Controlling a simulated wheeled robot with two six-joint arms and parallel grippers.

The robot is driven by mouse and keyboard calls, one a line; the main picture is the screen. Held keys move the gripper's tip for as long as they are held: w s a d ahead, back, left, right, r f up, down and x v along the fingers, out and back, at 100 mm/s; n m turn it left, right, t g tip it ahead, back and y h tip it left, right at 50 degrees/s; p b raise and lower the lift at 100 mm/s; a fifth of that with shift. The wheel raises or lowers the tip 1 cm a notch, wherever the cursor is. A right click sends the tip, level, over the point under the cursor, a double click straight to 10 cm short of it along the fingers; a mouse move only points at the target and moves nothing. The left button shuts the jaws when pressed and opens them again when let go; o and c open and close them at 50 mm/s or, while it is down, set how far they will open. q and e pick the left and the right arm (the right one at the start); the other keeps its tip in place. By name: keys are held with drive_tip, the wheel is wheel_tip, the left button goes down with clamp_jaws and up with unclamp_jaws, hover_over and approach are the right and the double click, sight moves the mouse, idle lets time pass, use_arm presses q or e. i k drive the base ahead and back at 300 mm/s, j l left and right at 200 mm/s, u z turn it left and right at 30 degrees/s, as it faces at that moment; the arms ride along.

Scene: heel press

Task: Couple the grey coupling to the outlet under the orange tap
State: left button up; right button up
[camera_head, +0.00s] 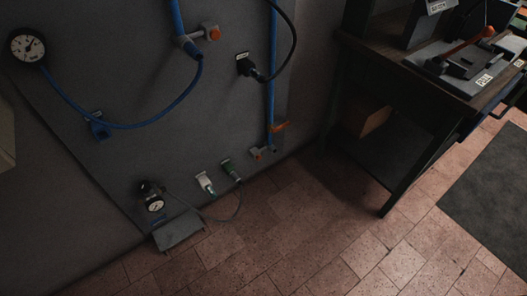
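The orange tap (279,127) sits on a blue vertical pipe on the grey wall. Under it, the pipe ends in an outlet with an orange-brown fitting (257,153), just above the floor. Nothing is seen attached to this outlet. To its left, low on the wall, are a pale grey-white fitting (205,183) and a dark one with a green label (230,169). A thin dark hose (238,205) runs from near the dark fitting toward a small gauge. I cannot tell which of these is the grey coupling. Neither of my grippers is in view.
The small gauge (155,206) stands above a grey plate (178,232) by the floor. A large gauge (28,46) has a blue hose. A black coupling (246,66) hangs higher. A dark workbench (425,95) stands right; the tiled floor (290,240) in front is clear.

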sight(235, 177)
drive_tip(key=i+l+u, duration=0.2)
drive_tip(key=l, duration=0.45)
drive_tip(key=i+l+u, duration=0.15)
drive_tip(key=l, duration=0.5)
drive_tip(key=i+l+u, duration=0.2)
drive_tip(key=l, duration=0.5)
drive_tip(key=l+u, duration=0.2)
drive_tip(key=l, duration=0.45)
